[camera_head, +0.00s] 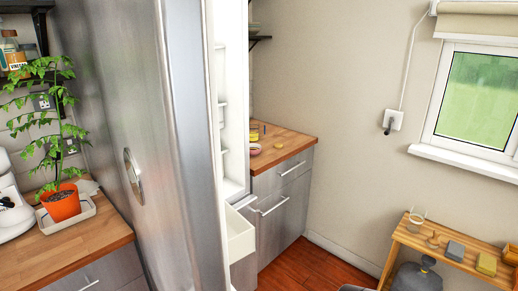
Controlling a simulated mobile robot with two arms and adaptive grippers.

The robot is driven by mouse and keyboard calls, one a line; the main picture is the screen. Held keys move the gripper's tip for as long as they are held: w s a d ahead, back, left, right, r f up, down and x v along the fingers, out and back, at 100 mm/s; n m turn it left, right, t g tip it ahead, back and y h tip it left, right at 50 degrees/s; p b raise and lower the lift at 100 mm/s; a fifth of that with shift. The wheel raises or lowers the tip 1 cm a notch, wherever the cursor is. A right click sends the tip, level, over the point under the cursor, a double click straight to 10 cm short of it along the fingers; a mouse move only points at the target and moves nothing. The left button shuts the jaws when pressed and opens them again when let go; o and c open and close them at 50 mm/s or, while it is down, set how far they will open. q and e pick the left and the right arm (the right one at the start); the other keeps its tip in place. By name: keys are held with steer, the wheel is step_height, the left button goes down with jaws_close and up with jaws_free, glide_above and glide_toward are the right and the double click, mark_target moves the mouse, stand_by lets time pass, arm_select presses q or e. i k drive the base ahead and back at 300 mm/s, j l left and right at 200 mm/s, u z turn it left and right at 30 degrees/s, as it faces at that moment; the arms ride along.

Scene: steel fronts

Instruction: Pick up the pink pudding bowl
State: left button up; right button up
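A small pink bowl (255,149) sits on the wooden counter (290,141) in the middle of the head view, at the counter's left part. It is small in the picture, and its contents cannot be made out. A small yellow item (279,146) lies to its right, and another small container (262,130) stands behind it. Neither of my grippers shows in this view.
A large steel panel (110,90) fills the left foreground, beside a white shelved interior (236,100). A pale drawer (240,235) sticks out below. A wooden bench (430,245) stands right. Red-brown floor (315,268) shows between.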

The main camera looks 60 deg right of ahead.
mark_target(251, 146)
steer(key=l+u, duration=0.1)
steer(key=l, duration=2.4)
